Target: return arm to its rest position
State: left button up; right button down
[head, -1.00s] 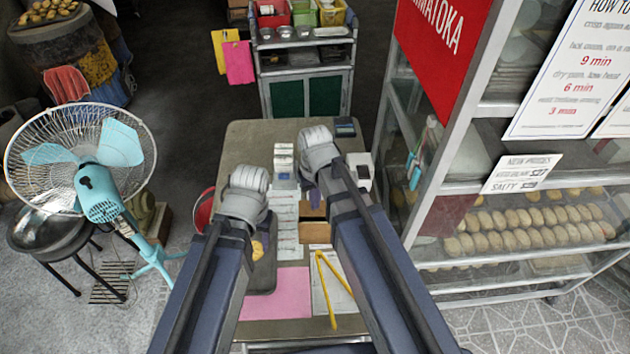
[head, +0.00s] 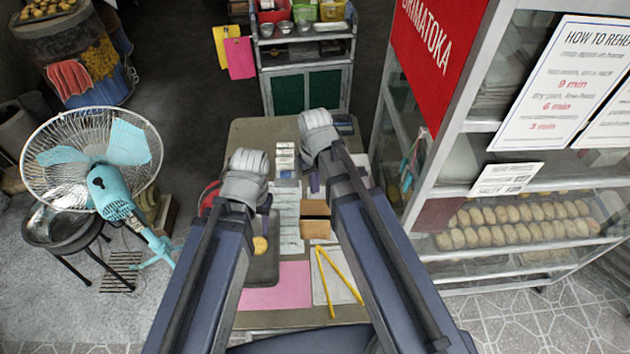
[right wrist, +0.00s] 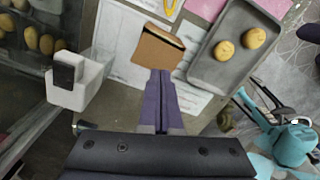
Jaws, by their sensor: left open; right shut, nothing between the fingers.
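Both of my arms reach forward over the grey table (head: 275,135). My left gripper (head: 267,207) points down above a dark tray (head: 262,272), open and empty; its fingers are mostly hidden by the wrist. My right gripper (head: 314,184) points down further forward and to the right. In the right wrist view its purple fingers (right wrist: 161,82) are shut with nothing between them. Their tips appear close to a small brown box (right wrist: 157,52), which also shows in the head view (head: 314,228); contact cannot be told.
A blue fan (head: 112,195) stands at the left. A glass cabinet with bread (head: 520,225) stands at the right. On the table are a pink sheet (head: 275,288), yellow tongs (head: 335,275) and papers. The right wrist view shows a white holder (right wrist: 75,88) beside the fingers.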

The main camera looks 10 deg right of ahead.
jog(key=s+a+n+h, duration=0.1)
jog(key=s+a, duration=0.3)
jog(key=s, duration=0.5)
jog(key=shift+s+a+n, duration=0.25)
jog(key=shift+a+n, duration=0.05)
jog(key=shift+a, duration=0.1)
